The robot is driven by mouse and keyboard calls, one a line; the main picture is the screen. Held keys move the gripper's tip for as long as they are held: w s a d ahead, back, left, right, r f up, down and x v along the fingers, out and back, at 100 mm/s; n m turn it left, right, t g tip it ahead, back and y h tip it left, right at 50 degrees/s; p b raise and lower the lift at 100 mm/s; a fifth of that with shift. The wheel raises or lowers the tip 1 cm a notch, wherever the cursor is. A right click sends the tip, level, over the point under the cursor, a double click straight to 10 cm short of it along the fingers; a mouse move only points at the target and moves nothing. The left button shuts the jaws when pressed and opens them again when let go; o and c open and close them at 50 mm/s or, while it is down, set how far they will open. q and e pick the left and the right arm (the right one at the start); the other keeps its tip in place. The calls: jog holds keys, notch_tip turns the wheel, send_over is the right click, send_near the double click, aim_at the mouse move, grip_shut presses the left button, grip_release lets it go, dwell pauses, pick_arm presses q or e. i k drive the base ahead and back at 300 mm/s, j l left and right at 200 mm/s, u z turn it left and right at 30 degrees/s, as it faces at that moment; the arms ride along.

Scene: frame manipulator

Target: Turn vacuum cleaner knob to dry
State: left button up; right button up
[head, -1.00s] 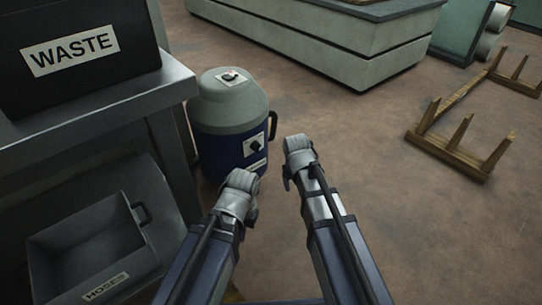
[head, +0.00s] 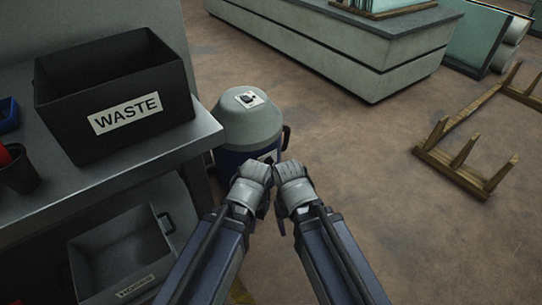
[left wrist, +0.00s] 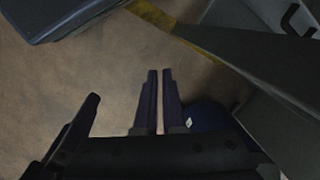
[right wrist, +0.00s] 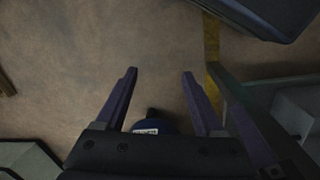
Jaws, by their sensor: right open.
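The vacuum cleaner (head: 247,125) stands on the floor in the head view, with a grey domed top and blue body. A knob (head: 249,97) sits on a white plate on its top. Its front panel (head: 268,157) is mostly hidden behind my grippers. My left gripper (head: 252,170) and right gripper (head: 291,170) are close together in front of it. The right wrist view shows the right gripper (right wrist: 160,70) open and empty, with part of the blue body (right wrist: 153,126) and a label below. The left gripper's fingers (left wrist: 159,70) show a narrow gap with nothing between.
A grey bench (head: 130,165) on the left carries a black WASTE bin (head: 110,95); a HOSES bin (head: 120,255) sits below. A long grey counter (head: 330,50) stands behind. A wooden frame (head: 460,165) lies at right. Floor right of the vacuum is clear.

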aim_at(269, 160)
jog(key=i+l, duration=2.35)
jog(key=i+l+u, duration=0.2)
jog(key=i+l, duration=0.35)
jog(key=u, duration=2.8)
